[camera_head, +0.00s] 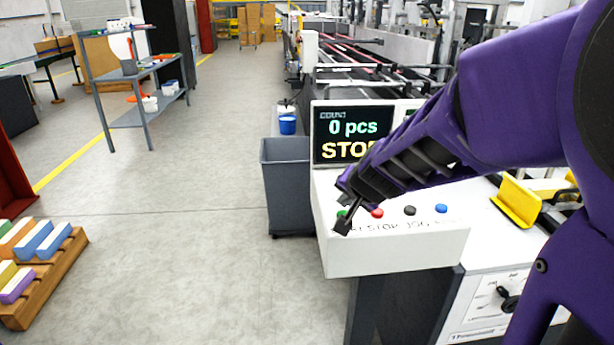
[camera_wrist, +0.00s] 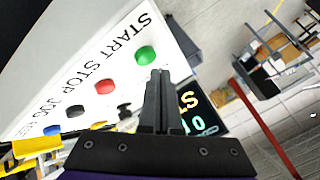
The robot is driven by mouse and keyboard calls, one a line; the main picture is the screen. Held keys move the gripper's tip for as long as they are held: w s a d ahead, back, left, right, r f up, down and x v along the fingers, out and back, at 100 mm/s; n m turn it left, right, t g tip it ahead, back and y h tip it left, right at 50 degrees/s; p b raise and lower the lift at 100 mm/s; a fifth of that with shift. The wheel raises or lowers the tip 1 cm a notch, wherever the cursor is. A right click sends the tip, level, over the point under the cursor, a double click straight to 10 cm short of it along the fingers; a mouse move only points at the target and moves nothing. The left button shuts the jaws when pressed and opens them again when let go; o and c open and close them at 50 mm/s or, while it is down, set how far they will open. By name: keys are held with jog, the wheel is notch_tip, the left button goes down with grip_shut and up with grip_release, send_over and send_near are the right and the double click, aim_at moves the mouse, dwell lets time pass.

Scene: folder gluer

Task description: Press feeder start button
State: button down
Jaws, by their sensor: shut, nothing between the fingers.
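The control panel (camera_head: 395,250) is a white sloped box with a row of green, red, black and blue buttons. The green start button (camera_head: 342,213) is at the left end of the row, partly hidden by my gripper in the head view. In the wrist view the green button (camera_wrist: 146,55) stands beside the word START, just above and left of my fingertips. My gripper (camera_head: 343,226) is shut and empty, its tips right by the green button. In the wrist view my gripper (camera_wrist: 160,75) points toward it; I cannot tell whether they touch.
The red stop button (camera_head: 377,212), black button (camera_head: 410,210) and blue button (camera_head: 441,208) sit to the right. A display (camera_head: 352,133) behind reads 0 pcs and a partly covered STOP. A grey bin (camera_head: 285,185) stands left of the panel.

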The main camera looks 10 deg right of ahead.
jog(key=shift+f+b, duration=0.4)
jog(key=shift+f+b, duration=0.35)
jog(key=shift+f, duration=0.15)
dwell(0.5)
jog(key=shift+r, duration=0.1)
jog(key=shift+r+p, duration=0.85)
notch_tip(320, 180, up, 5)
jog(key=p, duration=0.5)
jog(key=shift+r, duration=0.1)
